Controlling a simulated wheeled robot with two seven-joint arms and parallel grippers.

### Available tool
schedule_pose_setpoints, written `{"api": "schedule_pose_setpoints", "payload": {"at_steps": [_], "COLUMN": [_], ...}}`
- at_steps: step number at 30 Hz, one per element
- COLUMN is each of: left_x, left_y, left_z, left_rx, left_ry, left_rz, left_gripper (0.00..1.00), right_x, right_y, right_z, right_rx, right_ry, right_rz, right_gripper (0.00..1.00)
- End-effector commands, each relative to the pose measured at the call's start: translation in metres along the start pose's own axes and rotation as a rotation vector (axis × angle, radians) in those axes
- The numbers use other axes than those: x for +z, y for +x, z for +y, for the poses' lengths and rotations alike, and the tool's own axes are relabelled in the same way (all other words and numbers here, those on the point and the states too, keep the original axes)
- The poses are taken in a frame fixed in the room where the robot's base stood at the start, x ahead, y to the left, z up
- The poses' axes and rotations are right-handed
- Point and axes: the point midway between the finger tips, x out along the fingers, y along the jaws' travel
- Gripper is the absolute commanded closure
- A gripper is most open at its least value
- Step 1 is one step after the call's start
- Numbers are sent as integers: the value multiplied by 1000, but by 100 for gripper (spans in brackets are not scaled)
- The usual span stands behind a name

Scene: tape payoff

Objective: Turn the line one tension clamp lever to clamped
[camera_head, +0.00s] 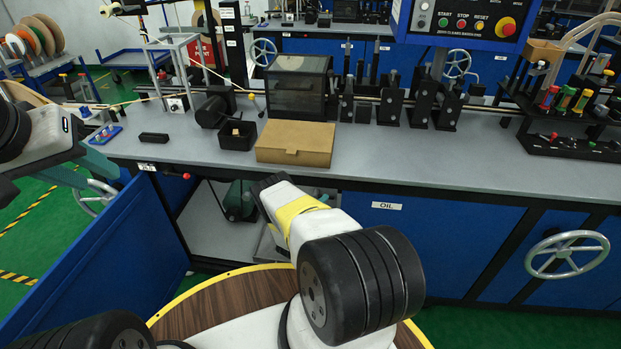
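A tape line runs along the bench (450,165). A small lever with a red knob (186,176) sticks out at the bench's front edge, beside a small label. A red-tipped part (162,75) stands at a grey frame at the back left, and a yellow knob (252,96) is near the black spool unit (215,108). I cannot tell which is the line one tension clamp lever or its position. My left arm enters at the left edge; its gripper is not visible. My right arm reaches up from the bottom; its dark end (268,184) is below the bench edge, fingers not distinguishable.
A cardboard box (296,143) and a small black bin (237,134) sit near the bench's front. A dark glass box (299,85) stands behind them. A tool rack (575,145) is at the right. A blue door (110,265) hangs open at the left. The bench's right middle is clear.

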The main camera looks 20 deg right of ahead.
Motion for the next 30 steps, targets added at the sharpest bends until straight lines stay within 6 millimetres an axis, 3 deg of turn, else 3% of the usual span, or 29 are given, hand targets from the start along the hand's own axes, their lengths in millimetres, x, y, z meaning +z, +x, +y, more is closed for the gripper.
{"api": "schedule_pose_setpoints", "payload": {"at_steps": [7,18,24,30], "left_x": [0,0,0,0], "left_y": [0,0,0,0], "left_z": [0,0,0,0], "left_rx": [0,0,0,0], "left_ry": [0,0,0,0], "left_rz": [0,0,0,0], "left_gripper": [64,64,64,64], "right_x": [1,0,0,0], "right_y": [34,42,42,42], "right_z": [0,0,0,0], "right_rx": [1,0,0,0], "right_ry": [1,-1,-1,-1], "right_rz": [-1,1,1,1], "right_gripper": [64,64,100,100]}}
